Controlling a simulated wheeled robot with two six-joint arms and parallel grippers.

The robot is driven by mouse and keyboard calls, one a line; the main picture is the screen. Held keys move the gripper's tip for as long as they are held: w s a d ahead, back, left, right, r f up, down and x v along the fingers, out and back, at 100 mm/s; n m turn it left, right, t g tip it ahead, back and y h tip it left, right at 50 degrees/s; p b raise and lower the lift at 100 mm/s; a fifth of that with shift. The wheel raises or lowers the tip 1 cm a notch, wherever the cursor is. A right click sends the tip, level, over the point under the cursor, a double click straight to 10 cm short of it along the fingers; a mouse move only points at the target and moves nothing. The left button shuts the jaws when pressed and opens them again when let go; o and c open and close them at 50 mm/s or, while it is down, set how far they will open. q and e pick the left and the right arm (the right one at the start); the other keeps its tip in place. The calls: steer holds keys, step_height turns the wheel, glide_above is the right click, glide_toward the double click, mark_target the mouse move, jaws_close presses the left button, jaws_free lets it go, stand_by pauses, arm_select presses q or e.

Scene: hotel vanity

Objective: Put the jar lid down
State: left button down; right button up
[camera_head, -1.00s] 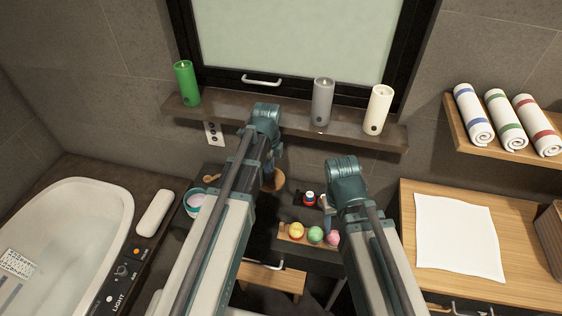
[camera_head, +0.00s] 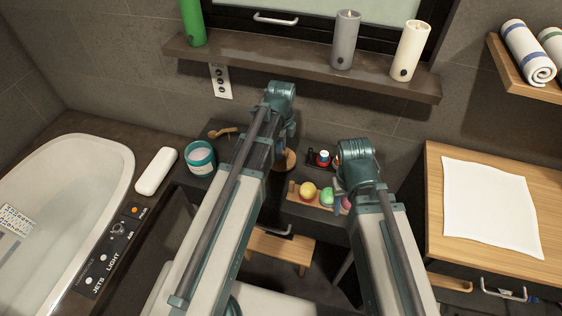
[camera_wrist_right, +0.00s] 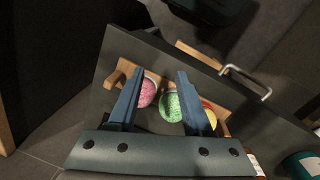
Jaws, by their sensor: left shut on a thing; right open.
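The jar lid looks like a round brown wooden disc (camera_head: 287,160); it is partly hidden behind my left arm in the head view. My left gripper (camera_head: 281,146) is shut on it, above or at the dark counter; the arm hides whether the lid touches the surface. The teal jar (camera_head: 201,163) stands without a lid to the left of my left arm, pale contents showing. My right gripper (camera_head: 338,190) is open and empty over the bath balls; its spread fingers show in the right wrist view (camera_wrist_right: 160,72).
A wooden tray (camera_head: 294,196) holds yellow, green (camera_wrist_right: 172,107) and pink (camera_wrist_right: 147,93) balls. Small bottles (camera_head: 323,158) stand behind it. A wooden scoop (camera_head: 223,132) lies behind the jar. Candles (camera_head: 346,40) stand on the shelf above. A white cloth (camera_head: 490,208) lies on the right counter.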

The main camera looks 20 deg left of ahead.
mark_target(289, 159)
arm_select(q)
steer(key=shift+f+b, duration=2.35)
arm_select(e)
steer(key=shift+f, duration=2.35)
arm_select(q)
steer(key=shift+r, duration=0.15)
arm_select(e)
steer(key=shift+r, duration=0.15)
arm_select(q)
steer(key=c, duration=0.6)
jaws_free()
steer(key=shift+c, duration=0.2)
